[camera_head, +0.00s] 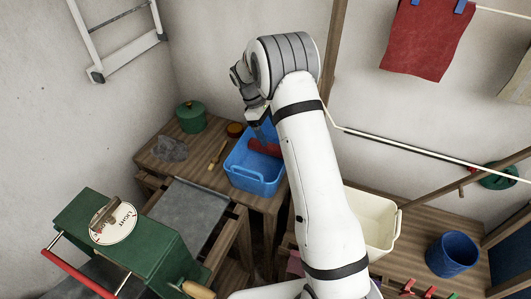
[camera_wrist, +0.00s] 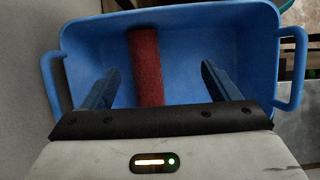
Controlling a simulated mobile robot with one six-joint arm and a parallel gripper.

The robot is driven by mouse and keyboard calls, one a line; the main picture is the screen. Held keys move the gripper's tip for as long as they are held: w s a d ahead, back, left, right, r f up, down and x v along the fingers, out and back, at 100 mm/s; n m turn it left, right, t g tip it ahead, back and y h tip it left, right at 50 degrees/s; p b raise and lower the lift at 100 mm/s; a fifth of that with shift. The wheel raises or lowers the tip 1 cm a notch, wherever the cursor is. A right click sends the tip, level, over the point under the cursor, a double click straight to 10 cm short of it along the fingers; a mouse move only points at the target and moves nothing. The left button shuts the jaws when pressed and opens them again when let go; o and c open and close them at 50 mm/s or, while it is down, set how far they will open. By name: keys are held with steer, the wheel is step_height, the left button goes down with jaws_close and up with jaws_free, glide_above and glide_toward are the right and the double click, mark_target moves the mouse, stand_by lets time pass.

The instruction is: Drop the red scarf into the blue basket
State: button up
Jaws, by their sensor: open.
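The blue basket (camera_head: 256,180) stands on the wooden bench at the back, left of my arm. It also fills most of the wrist view (camera_wrist: 200,25), with a handle at each side. The red scarf (camera_wrist: 146,65) lies inside it as a long roll; a red part of it shows in the head view (camera_head: 264,148). My gripper (camera_wrist: 158,85) is open above the basket, its two blue fingers apart on either side of the scarf, and holds nothing. In the head view my gripper (camera_head: 262,132) is partly hidden by my arm. The scarf's near end is hidden behind my gripper body.
A green pot (camera_head: 191,117), a grey cloth (camera_head: 169,149) and a brush (camera_head: 217,153) lie left of the basket. A cream basket (camera_head: 369,217) and a blue bucket (camera_head: 451,254) stand to the right. A red cloth (camera_head: 424,38) hangs from a line. A green machine (camera_head: 119,237) stands in front left.

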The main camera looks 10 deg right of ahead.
steer(key=b+v, duration=0.1)
steer(key=v, duration=0.7)
steer(key=shift+f, duration=0.1)
stand_by(0.4)
